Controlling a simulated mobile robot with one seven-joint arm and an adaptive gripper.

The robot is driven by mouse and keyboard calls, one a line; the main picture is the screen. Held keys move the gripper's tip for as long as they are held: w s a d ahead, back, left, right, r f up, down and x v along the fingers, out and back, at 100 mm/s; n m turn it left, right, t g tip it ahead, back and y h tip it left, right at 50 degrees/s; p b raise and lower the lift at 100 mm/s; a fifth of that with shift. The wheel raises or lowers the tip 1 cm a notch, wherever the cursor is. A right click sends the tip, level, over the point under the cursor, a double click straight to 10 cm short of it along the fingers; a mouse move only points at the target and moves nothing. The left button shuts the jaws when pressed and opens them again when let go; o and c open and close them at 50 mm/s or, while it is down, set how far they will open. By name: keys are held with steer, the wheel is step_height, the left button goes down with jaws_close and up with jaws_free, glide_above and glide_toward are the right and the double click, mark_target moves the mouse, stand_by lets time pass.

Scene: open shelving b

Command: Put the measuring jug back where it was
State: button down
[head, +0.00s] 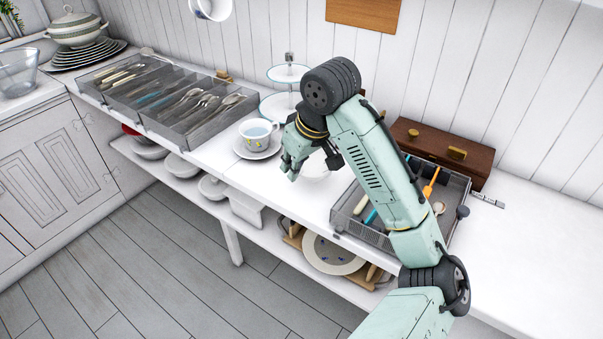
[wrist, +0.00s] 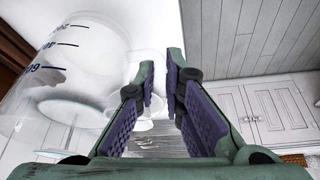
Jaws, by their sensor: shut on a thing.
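The measuring jug (wrist: 75,70) is clear with dark volume marks and fills the left of the wrist view. Its handle is between the two purple-padded fingers of my gripper (wrist: 160,75), which are shut on it. In the head view my gripper (head: 293,165) is low over the white counter (head: 275,190). A pale part of the jug (head: 316,167) shows just right of the gripper, and the rest is hidden behind my wrist and arm. I cannot tell whether the jug's base touches the counter.
A cup on a saucer (head: 257,147) stands close left of the gripper, with a tiered stand (head: 287,73) behind. A grey cutlery tray (head: 345,215) and brown wooden box (head: 440,150) are at right. A long cutlery organizer (head: 165,105) is at left. The far right counter is clear.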

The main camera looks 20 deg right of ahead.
steer(key=shift+w+d+f, duration=0.1)
steer(key=shift+w+d, duration=1.05)
step_height(320, 180, down, 4)
steer(key=b, duration=0.3)
steer(key=shift+r, duration=0.3)
steer(key=c, duration=2.2)
jaws_free()
steer(key=shift+f, duration=0.2)
steer(key=o, duration=0.5)
steer(key=shift+r, duration=0.1)
steer(key=b+v, duration=0.1)
steer(key=v, duration=1.1)
steer(key=shift+b, duration=0.35)
